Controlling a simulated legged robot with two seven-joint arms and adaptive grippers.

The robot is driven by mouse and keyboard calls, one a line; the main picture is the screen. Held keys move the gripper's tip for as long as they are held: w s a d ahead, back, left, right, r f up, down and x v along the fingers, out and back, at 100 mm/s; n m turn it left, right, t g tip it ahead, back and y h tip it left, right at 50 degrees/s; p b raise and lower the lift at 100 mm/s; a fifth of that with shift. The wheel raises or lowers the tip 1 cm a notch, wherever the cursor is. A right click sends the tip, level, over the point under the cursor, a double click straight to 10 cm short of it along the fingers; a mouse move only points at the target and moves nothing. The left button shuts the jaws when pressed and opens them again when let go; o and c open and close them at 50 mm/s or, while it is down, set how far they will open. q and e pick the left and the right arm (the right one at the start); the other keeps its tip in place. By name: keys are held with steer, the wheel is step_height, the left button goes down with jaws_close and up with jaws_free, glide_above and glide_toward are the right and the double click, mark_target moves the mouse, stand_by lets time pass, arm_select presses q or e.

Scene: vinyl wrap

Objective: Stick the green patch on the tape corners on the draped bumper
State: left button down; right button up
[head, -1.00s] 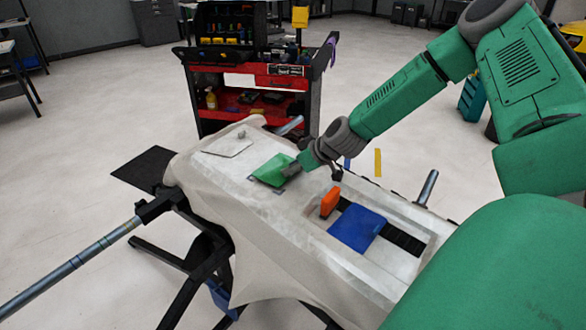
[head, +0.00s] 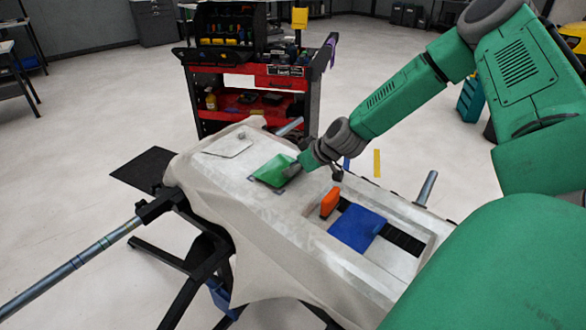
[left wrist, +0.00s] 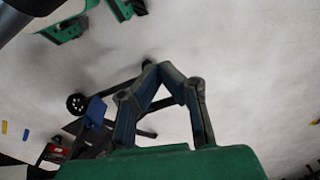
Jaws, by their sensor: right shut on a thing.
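The green patch (head: 271,171) is over the pale draped bumper (head: 240,185), toward its far end. My right gripper (head: 293,170) is shut on the patch's right edge. Dark tape corners (head: 251,178) show at the patch's left and near edges; the other corners are hidden by the patch or gripper. I cannot tell whether the patch is pressed flat or just above the surface. My left gripper (left wrist: 158,70) shows in the left wrist view, its fingertips together with nothing between them, away from the bumper above the floor.
A blue sheet (head: 357,228) and an orange block-like tool (head: 330,202) lie on the bumper's near right part. A pale card (head: 229,146) lies at its far left. A red tool cart (head: 255,95) stands behind. Black stand legs (head: 183,255) are below.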

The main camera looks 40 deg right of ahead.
steer(key=shift+a, duration=0.15)
steer(key=shift+f, duration=0.1)
steer(key=shift+f, duration=0.2)
stand_by(0.5)
steer(key=shift+f+b, duration=0.35)
steer(key=shift+b, duration=0.1)
stand_by(0.8)
steer(key=o, duration=0.8)
steer(key=shift+s, duration=0.1)
steer(key=shift+s+r, duration=0.25)
steer(key=shift+r, duration=0.15)
steer(key=v, duration=1)
steer(key=shift+s+r, duration=0.25)
steer(key=shift+s, duration=0.05)
